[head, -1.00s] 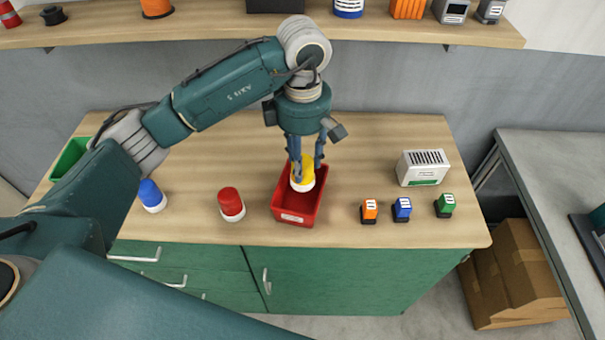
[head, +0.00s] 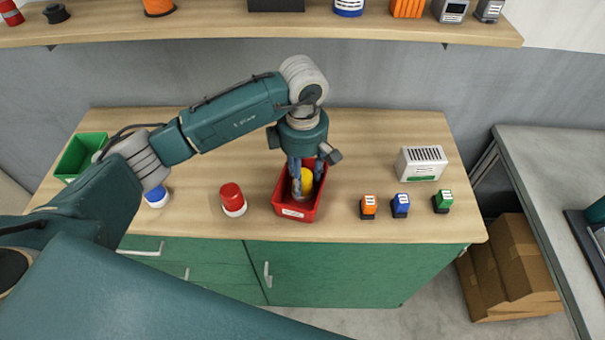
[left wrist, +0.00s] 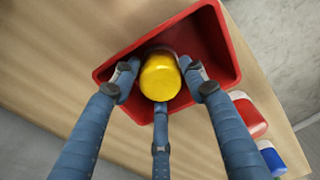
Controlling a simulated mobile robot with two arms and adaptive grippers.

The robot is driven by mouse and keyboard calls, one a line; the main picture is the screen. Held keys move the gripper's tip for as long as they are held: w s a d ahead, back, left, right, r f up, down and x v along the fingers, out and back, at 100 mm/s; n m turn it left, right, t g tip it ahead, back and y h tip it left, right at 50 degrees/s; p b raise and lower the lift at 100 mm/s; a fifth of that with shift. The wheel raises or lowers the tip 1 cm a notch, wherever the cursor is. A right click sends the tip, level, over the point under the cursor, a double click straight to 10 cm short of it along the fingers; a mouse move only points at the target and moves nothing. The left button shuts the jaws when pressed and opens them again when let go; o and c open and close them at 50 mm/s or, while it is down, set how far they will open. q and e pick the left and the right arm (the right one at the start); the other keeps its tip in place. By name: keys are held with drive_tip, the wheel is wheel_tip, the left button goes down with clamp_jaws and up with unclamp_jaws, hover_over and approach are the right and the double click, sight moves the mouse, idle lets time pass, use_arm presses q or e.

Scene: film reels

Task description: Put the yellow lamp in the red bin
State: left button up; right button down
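The yellow lamp (head: 306,182), with a yellow dome, is low inside the red bin (head: 293,211) in the middle of the counter. My left gripper (head: 304,190) reaches straight down into the bin from above. In the left wrist view its three blue fingers close around the yellow lamp (left wrist: 160,78) and appear to touch its sides. The red bin's walls (left wrist: 222,45) surround the lamp there. The lamp's base is hidden, so I cannot tell whether it rests on the bin floor. My right gripper is not in view.
A red lamp (head: 232,198) and a blue lamp (head: 156,196) stand left of the bin. Orange (head: 368,207), blue (head: 400,206) and green (head: 442,202) small blocks and a grey vented box (head: 421,163) stand right. A green bin (head: 80,157) is at the far left.

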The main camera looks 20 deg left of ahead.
sight(303, 175)
use_arm(q)
drive_tip(key=shift+r, duration=0.2)
drive_tip(key=shift+w+r, duration=0.1)
drive_tip(key=shift+r, duration=0.1)
wheel_tip(303, 175, up, 12)
drive_tip(key=b, duration=0.3)
drive_tip(key=shift+f+b, duration=0.2)
drive_tip(key=shift+b, duration=0.15)
